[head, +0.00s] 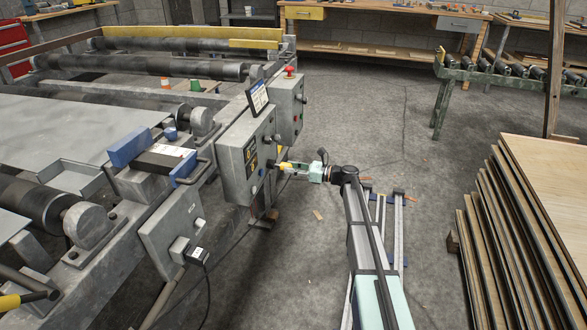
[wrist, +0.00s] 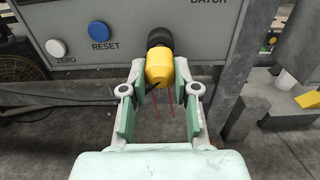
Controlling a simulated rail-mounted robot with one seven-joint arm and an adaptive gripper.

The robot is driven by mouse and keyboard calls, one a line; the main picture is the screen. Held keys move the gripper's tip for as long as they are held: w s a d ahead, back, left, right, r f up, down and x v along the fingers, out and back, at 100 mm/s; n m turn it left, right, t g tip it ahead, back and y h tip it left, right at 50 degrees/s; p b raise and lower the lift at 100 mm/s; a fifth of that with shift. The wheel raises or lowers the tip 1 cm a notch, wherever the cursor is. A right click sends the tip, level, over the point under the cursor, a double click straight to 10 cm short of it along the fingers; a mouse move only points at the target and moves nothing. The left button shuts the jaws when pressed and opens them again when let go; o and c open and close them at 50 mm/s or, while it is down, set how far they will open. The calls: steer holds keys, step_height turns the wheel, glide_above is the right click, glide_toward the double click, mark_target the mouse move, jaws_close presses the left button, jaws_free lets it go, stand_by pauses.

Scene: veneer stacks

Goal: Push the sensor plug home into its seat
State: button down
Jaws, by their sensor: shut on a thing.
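The sensor plug (wrist: 158,68) is yellow and lies between the fingers of my gripper (wrist: 160,90) in the wrist view. Its far end meets a dark round seat (wrist: 158,38) on the grey control box, under the panel lettering. A bit of orange-brown shows between the yellow body and the dark seat. I cannot tell how deep the plug sits. In the head view my gripper (head: 286,167) reaches the right face of the control box (head: 247,150), and the yellow plug shows small at its tip.
A blue RESET button (wrist: 98,30) and a white ZERO button (wrist: 56,48) sit left of the seat. A second grey box (head: 289,105) with a red button stands behind. Veneer stacks (head: 530,220) stand at the right. The floor between is mostly clear.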

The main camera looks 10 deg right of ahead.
steer(key=shift+p+x, duration=0.7)
steer(key=shift+x, duration=0.5)
steer(key=c, duration=0.8)
jaws_free()
steer(key=v, duration=1.2)
